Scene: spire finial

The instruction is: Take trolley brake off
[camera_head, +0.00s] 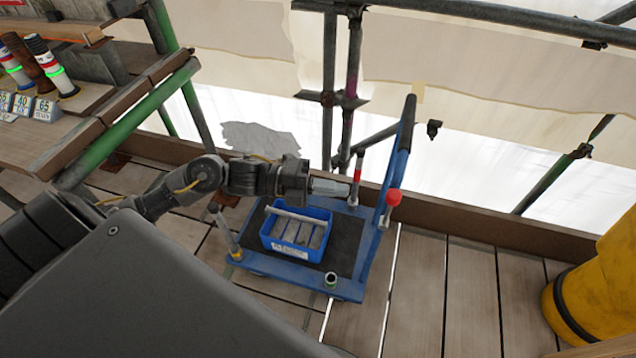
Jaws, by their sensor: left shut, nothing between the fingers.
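The blue platform trolley (350,290) stands on the plank deck, its dark push handle (408,122) rising at its right side. A red-topped knob (394,197) is near the base of the handle. A post with red and white bands (358,168) stands at the trolley's back corner. I cannot tell for certain which of these is the brake. My left gripper (348,188) reaches in from the left above the trolley's back edge. It is shut and empty, its tips close to the banded post; contact is unclear. My right gripper is not in view.
A blue crate (312,251) with a pale handle sits on the trolley. Scaffold poles (330,90) stand behind it. A bench (40,140) with banded cylinders and number cards is at left. A yellow object (590,300) is at right. Deck planks (470,290) between are clear.

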